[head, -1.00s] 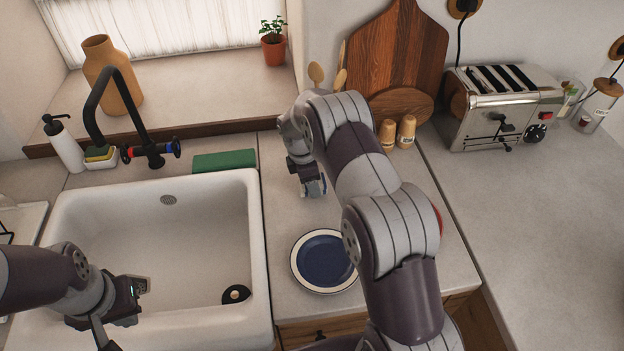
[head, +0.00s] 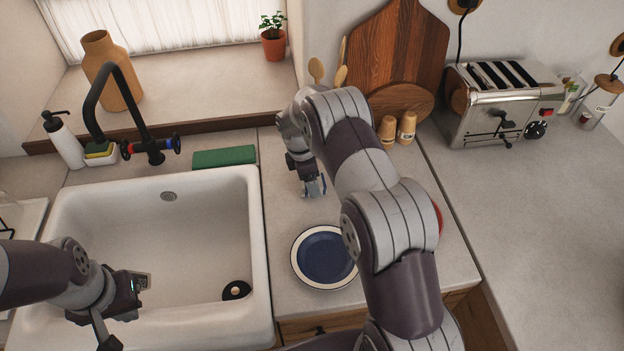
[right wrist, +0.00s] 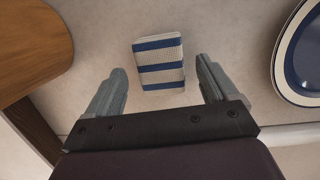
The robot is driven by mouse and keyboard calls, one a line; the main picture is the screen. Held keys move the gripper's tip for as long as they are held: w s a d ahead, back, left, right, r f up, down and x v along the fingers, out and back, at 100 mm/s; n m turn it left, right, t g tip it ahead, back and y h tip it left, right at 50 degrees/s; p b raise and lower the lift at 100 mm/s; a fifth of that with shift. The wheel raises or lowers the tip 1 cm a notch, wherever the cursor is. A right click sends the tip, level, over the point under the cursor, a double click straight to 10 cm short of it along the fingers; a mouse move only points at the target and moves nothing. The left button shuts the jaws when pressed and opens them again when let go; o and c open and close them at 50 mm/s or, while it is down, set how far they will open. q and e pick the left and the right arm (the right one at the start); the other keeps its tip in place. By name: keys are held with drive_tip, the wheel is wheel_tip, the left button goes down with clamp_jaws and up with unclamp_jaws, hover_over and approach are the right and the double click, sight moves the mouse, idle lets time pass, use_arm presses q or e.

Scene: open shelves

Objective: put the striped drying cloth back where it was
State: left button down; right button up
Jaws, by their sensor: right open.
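The striped drying cloth (right wrist: 160,63) is a small folded blue-and-white piece lying flat on the counter in the right wrist view. I cannot make it out in the head view, where my right arm covers much of the counter. My right gripper (right wrist: 160,69) is open and empty, its two fingers apart on either side of the cloth's near part in the picture. In the head view my right gripper (head: 314,187) points down at the counter beyond the plate. My left gripper (head: 141,283) is over the sink; its jaw opening is unclear.
A blue plate with a white rim (head: 324,257) lies on the counter right of the sink (head: 130,225). Wooden boards (head: 398,60), two shakers (head: 406,128) and a toaster (head: 500,105) stand behind. The right counter is mostly clear.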

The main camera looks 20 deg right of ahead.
sight(304, 185)
drive_tip(key=b+v, duration=0.1)
drive_tip(key=v, duration=0.6)
drive_tip(key=shift+b, duration=0.35)
drive_tip(key=s+a+r+m, duration=0.2)
drive_tip(key=s+m, duration=0.3)
drive_tip(key=s, duration=0.3)
drive_tip(key=s+a+r+m+y+p, duration=0.1)
drive_tip(key=s+a+r+m, duration=0.1)
drive_tip(key=s+m, duration=0.3)
drive_tip(key=s+a+r+m+t+y, duration=0.1)
drive_tip(key=s+m, duration=0.4)
drive_tip(key=s, duration=0.7)
drive_tip(key=shift+a+r+p, duration=0.3)
drive_tip(key=shift+a+r, duration=0.3)
drive_tip(key=shift+a, duration=0.1)
drive_tip(key=shift+s, duration=0.15)
drive_tip(key=shift+d, duration=0.1)
